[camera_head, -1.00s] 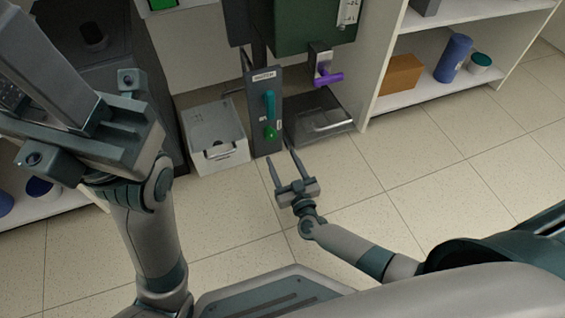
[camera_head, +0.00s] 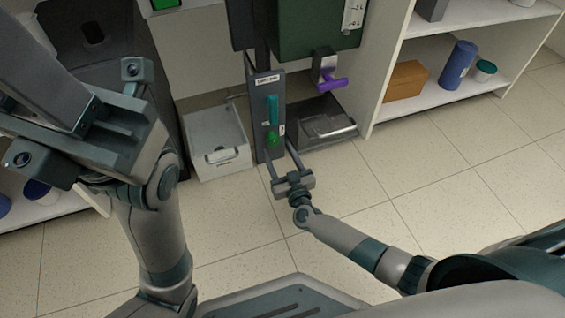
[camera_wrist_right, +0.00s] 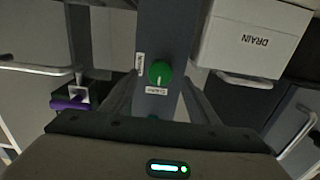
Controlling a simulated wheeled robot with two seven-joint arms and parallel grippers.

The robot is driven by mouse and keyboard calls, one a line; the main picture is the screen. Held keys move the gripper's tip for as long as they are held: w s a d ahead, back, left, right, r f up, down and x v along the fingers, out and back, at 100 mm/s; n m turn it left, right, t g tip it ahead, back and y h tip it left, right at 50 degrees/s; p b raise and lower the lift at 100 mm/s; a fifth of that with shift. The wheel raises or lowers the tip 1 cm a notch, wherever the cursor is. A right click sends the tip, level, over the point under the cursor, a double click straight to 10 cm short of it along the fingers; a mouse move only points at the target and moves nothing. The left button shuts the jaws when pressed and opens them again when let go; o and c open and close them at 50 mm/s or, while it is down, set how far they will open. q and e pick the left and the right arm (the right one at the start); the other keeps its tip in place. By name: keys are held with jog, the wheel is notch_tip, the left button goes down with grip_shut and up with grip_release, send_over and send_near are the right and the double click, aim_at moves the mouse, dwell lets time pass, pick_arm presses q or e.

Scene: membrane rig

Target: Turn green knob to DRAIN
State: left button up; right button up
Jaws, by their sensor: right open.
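The green knob (camera_head: 273,138) sits low on a narrow grey upright panel, below a teal lever (camera_head: 272,108). In the right wrist view the knob (camera_wrist_right: 160,72) is round, with a pale mark on its lower side and small white labels beside and below it. Their text is too small to read surely. My right gripper (camera_head: 280,155) is open, its fingers pointing at the panel on either side of the knob. I cannot tell whether they touch it. My left gripper (camera_head: 85,125) is large and close at the left; its jaw state is unclear.
A white bin (camera_head: 217,150) stands left of the panel; in the wrist view a white box (camera_wrist_right: 250,45) reads DRAIN. A dark tray (camera_head: 322,125) lies right, under a purple-handled tap (camera_head: 333,85). Shelves (camera_head: 480,80) stand at right. The floor in front is clear.

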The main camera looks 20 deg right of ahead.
aim_at(274, 143)
jog(key=shift+w, duration=1.8)
jog(key=c, duration=1)
